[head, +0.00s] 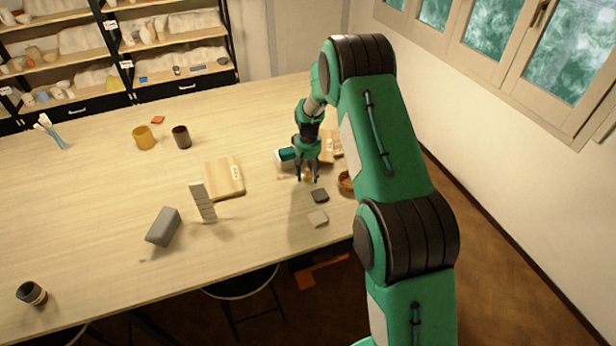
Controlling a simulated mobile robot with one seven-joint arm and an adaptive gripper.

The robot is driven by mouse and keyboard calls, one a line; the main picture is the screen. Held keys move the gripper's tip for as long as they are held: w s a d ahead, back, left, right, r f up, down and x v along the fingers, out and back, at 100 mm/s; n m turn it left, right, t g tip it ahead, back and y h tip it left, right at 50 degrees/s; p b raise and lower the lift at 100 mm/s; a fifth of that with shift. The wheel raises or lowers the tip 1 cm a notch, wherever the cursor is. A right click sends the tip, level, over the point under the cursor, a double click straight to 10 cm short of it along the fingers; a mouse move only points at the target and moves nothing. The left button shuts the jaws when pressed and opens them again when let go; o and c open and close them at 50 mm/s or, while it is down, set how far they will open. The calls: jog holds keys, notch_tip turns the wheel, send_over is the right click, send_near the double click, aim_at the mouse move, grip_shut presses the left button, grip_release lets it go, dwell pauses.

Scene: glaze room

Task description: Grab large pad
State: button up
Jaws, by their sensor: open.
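I cannot tell for sure which thing is the large pad. A dark flat pad (320,196) lies on the table just below and right of my gripper, and a light beige flat pad (318,218) lies nearer the table's front edge. A bigger grey block (163,227) sits further left, apart from my gripper. My gripper (308,179) is open and points down over the right part of the table. A small yellowish thing (308,174) shows between its fingers; I cannot tell whether they touch it.
A green and white box (286,156) stands close left of my gripper, with a brown bowl (346,183) to its right. A wooden board (224,179), an upright pale slab (202,203), a yellow mug (144,138) and dark cups stand left. The table's left middle is clear.

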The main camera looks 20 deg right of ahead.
aim_at(308, 169)
jog(key=shift+c, duration=0.3)
jog(key=c, duration=1)
jog(key=shift+o, duration=0.2)
jog(key=shift+r, duration=0.45)
notch_tip(308, 169, up, 3)
jog(key=shift+f, duration=0.1)
jog(key=s, duration=0.5)
jog(key=s+a+r, duration=0.1)
jog(key=s, duration=0.4)
jog(key=s+a, duration=0.1)
jog(key=s, duration=0.4)
jog(key=shift+s+a+r, duration=0.15)
jog(key=shift+s, duration=0.25)
